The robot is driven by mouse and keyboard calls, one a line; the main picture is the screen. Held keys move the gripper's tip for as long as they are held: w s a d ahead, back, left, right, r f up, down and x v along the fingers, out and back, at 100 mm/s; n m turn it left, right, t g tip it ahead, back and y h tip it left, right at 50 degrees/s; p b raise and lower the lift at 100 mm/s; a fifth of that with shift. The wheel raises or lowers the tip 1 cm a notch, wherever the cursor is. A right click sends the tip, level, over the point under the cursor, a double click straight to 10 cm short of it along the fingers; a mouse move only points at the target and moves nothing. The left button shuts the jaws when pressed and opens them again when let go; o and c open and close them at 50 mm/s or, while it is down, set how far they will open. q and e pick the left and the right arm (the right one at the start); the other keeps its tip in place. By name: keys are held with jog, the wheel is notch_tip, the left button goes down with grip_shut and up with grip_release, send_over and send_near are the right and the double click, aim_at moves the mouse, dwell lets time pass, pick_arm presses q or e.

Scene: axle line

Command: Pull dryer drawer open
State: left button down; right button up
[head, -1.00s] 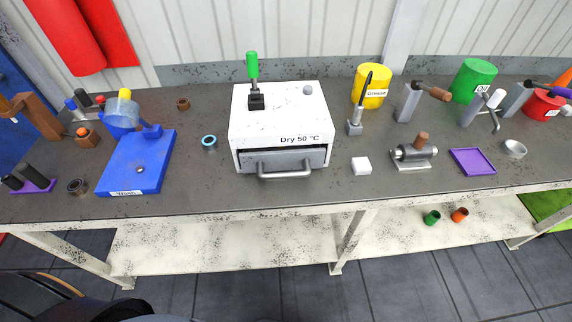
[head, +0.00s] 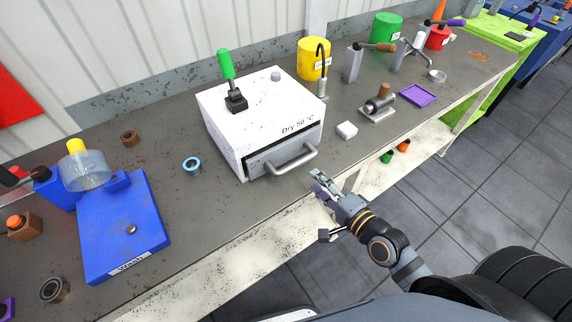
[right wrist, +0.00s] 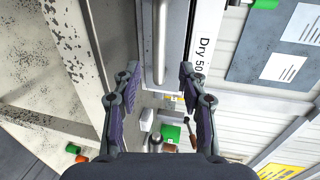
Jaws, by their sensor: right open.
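The white dryer (head: 255,118), marked "Dry 50 °C", stands on the bench. Its grey drawer is shut, with a bar handle (head: 292,162) across its front. My right gripper (head: 321,183) is open and empty, just in front of and below the handle's right end, apart from it. In the right wrist view the handle bar (right wrist: 159,45) runs lengthwise in line with the gap between the open fingers of the right gripper (right wrist: 160,75). The drawer's inside is hidden. My left gripper is not in view.
A white block (head: 347,130) lies right of the dryer, near a metal fixture (head: 378,108) and a purple tray (head: 418,95). A blue ring (head: 192,165) and the blue wash station (head: 115,225) are left. A green-handled lever (head: 228,75) stands on the dryer. Floor in front is clear.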

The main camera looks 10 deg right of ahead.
aim_at(299, 165)
jog(key=b+x, duration=0.1)
jog(key=x, duration=0.8)
jog(key=shift+w+d, duration=0.1)
jog(key=shift+w, duration=0.25)
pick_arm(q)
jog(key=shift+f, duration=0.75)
pick_arm(e)
jog(key=shift+w+f, duration=0.15)
jog(key=shift+w, duration=0.2)
grip_shut()
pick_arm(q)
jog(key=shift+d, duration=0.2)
